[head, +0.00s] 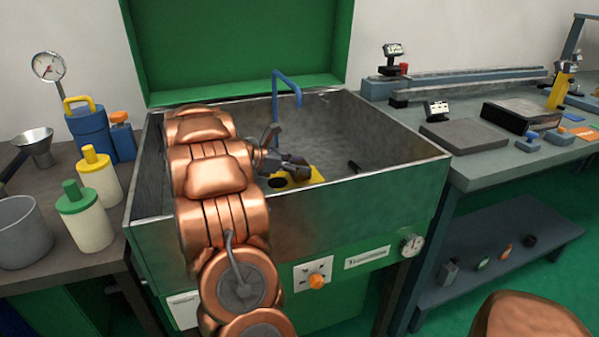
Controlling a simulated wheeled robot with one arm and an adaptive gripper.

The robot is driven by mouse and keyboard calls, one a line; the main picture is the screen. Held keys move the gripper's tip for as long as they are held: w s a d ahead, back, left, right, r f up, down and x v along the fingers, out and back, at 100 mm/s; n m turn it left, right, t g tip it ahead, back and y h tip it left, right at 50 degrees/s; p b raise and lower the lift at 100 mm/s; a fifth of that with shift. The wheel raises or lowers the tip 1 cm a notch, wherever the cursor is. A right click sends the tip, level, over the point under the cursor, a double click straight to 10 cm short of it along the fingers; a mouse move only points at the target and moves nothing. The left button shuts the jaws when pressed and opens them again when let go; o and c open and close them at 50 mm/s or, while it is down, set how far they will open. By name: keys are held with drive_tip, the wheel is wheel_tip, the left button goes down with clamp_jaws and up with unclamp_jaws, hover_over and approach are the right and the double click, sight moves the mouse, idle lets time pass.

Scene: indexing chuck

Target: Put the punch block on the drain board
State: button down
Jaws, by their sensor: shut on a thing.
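My gripper (296,165) is inside the grey open tank, reached over the front rim by my copper arm. Its dark fingers are shut on a small dark thing, taken as the punch block; its outline is hard to tell from the fingers. Just below is a flat yellow plate (311,179) with a dark round spot, which seems to be the drain board. My arm and gripper hide part of the plate. I cannot tell whether the held thing touches it.
The tank (400,185) has raised walls, a green lid standing open (240,45) and a blue spout (288,80). A small dark item (355,167) lies inside at right. Bottles (85,215) stand left; a bench with a grey plate (463,134) stands right.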

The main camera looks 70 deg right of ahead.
drive_tip(key=shift+f, duration=0.85)
drive_tip(key=shift+c, duration=2.2)
unclamp_jaws()
drive_tip(key=shift+f, duration=0.15)
drive_tip(key=p+v, duration=0.1)
drive_tip(key=v, duration=0.6)
drive_tip(key=shift+w+a, duration=0.2)
